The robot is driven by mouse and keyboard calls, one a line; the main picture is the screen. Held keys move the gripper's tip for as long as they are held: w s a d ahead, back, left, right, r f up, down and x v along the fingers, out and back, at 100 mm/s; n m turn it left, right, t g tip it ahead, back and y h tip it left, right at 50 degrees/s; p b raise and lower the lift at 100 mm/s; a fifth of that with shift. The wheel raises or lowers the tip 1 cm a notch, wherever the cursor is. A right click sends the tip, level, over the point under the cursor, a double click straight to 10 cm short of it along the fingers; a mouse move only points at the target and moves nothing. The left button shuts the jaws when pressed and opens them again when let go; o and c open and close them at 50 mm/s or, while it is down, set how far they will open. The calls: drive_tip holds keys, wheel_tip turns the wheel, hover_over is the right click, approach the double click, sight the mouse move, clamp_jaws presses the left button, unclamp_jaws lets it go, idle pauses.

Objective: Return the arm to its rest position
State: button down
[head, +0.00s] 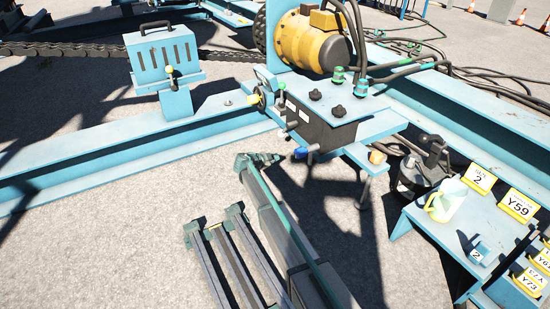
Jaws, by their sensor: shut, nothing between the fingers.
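A long dark-green and grey structure rises from the bottom edge to a small dark tip below the valve block. I cannot tell whether it is part of my arm.
The valve block (325,118) with knobs and a yellow motor (312,40) stand at top centre. A blue beam (110,150) carries a vented box (165,55). A shelf (445,238) at right holds a yellow-white mug (444,203) and tags (518,205). Bare concrete (110,255) lies at lower left.

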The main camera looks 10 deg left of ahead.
drive_tip(key=s+d+f+n+g+y+p, duration=0.1)
drive_tip(key=s+d+f+n+g+p, duration=0.3)
drive_tip(key=s, duration=0.9)
drive_tip(key=s+d+n+g+y+p, duration=0.1)
drive_tip(key=s+d+n+g+p, duration=0.2)
drive_tip(key=s+d+n+p, duration=0.55)
drive_tip(key=s+d+f+n+g+p, duration=0.3)
drive_tip(key=s+d, duration=0.3)
drive_tip(key=s, duration=1.1)
drive_tip(key=s+d+r+n+g+y+p, duration=0.1)
drive_tip(key=s+d+r+p, duration=0.2)
drive_tip(key=s, duration=0.4)
drive_tip(key=s+d+r+g+y+p, duration=0.1)
drive_tip(key=s+r+g+p, duration=0.15)
drive_tip(key=s+p, duration=0.3)
drive_tip(key=s+d+r+n+g+y+p, duration=0.1)
drive_tip(key=s+d+r+p, duration=0.25)
drive_tip(key=s, duration=0.45)
drive_tip(key=s+d+r+m+g+y+p, duration=0.1)
drive_tip(key=s+d+r+m+g+p, duration=0.2)
drive_tip(key=s+r+p, duration=1.3)
drive_tip(key=shift+s+d+r+y+p, duration=0.2)
drive_tip(key=shift+s+r+y+p, duration=0.35)
drive_tip(key=shift+s, duration=0.7)
